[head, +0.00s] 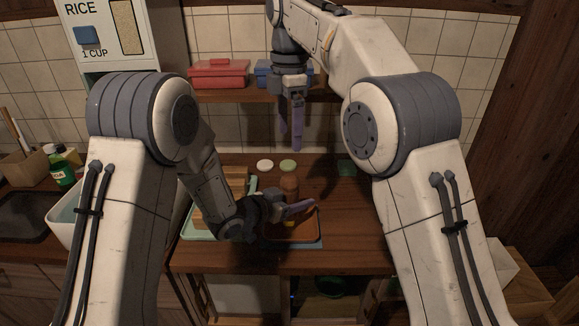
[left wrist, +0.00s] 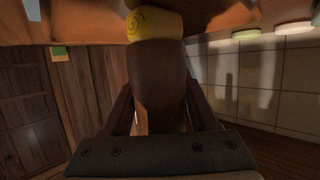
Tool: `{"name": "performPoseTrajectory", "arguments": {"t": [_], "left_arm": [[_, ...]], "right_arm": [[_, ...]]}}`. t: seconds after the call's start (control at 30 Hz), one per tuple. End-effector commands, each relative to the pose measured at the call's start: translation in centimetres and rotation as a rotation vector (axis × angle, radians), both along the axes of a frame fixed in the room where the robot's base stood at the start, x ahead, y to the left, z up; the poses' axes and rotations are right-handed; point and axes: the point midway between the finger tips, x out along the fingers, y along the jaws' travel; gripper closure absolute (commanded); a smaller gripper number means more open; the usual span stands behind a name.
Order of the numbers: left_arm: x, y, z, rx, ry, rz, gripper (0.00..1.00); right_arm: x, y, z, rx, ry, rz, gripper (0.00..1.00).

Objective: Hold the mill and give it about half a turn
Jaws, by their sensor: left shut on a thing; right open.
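The mill (head: 289,186) is a brown upright cylinder near the middle of the counter, with a yellow part low down. My left gripper (head: 294,211) is around it at its lower part and shut on it. In the left wrist view the brown body of the mill (left wrist: 160,80) stands between the two fingers, with a yellow end (left wrist: 154,25) carrying a spiral mark. My right gripper (head: 291,130) is open and empty, pointing down high above the mill, apart from it. My left gripper hides part of the mill in the head view.
Two round lids, white (head: 265,165) and green (head: 288,164), lie behind. A shelf with a red box (head: 219,74) and a blue box is at the back.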

Motion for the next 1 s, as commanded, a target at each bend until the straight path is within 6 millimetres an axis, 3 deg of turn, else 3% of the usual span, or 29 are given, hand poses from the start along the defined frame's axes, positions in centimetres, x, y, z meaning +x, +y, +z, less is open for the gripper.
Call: {"name": "performPoseTrajectory", "arguments": {"t": [0.27,0.73,1.0], "left_arm": [[0.0,0.0,0.0,-0.001,-0.001,0.0,1.0],[0.0,0.0,0.0,-0.001,-0.001,0.0,1.0],[0.0,0.0,0.0,-0.001,-0.001,0.0,1.0]], "right_arm": [[0.0,0.0,-1.8,-0.001,0.004,0.066,0.13],[-0.1,0.0,-10.2,-0.002,0.002,0.063,0.13],[0.0,0.0,-12.0,-0.001,0.0,0.062,0.13]]}}
